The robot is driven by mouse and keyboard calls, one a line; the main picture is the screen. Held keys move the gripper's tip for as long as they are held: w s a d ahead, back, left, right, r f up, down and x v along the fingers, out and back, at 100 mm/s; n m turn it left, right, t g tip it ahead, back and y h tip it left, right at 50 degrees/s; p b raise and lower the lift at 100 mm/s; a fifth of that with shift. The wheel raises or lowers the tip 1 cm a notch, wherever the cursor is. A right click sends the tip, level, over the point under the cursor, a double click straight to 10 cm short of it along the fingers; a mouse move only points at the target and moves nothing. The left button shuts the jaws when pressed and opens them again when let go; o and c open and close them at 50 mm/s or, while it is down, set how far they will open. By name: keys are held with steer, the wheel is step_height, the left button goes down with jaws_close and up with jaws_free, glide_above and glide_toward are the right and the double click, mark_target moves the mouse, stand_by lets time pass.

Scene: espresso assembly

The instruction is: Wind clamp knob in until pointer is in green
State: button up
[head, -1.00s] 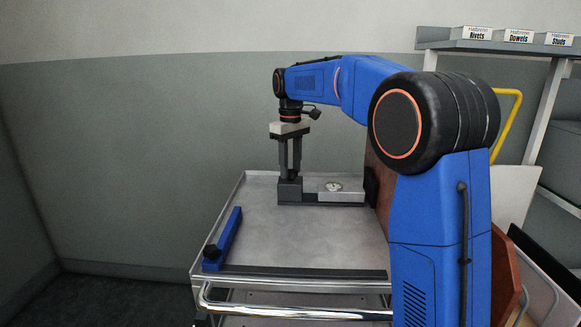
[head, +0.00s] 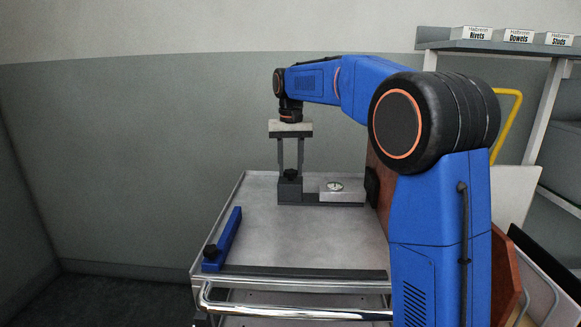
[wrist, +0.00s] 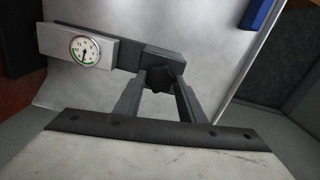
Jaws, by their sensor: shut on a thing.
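The clamp knob (head: 290,174) is black and lobed, and sits on top of the dark grey clamp block (head: 289,192) at the back of the trolley top. My gripper (head: 290,170) points down from above, with its two fingers on either side of the knob and shut on it. The wrist view shows the knob (wrist: 166,77) between the fingertips. A round gauge (wrist: 84,50) with a white face and a green arc is set in the light grey block beside the clamp. Its pointer is too small to read surely.
A blue bar (head: 225,238) with a black knob lies near the left edge of the metal trolley top (head: 300,240). A brown board stands close to the right of the fixture. The middle of the trolley top is clear.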

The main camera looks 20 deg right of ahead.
mark_target(291, 171)
stand_by(0.4)
steer(key=o, duration=1)
steer(key=shift+o, duration=0.2)
step_height(291, 171, up, 17)
steer(key=shift+r, duration=0.2)
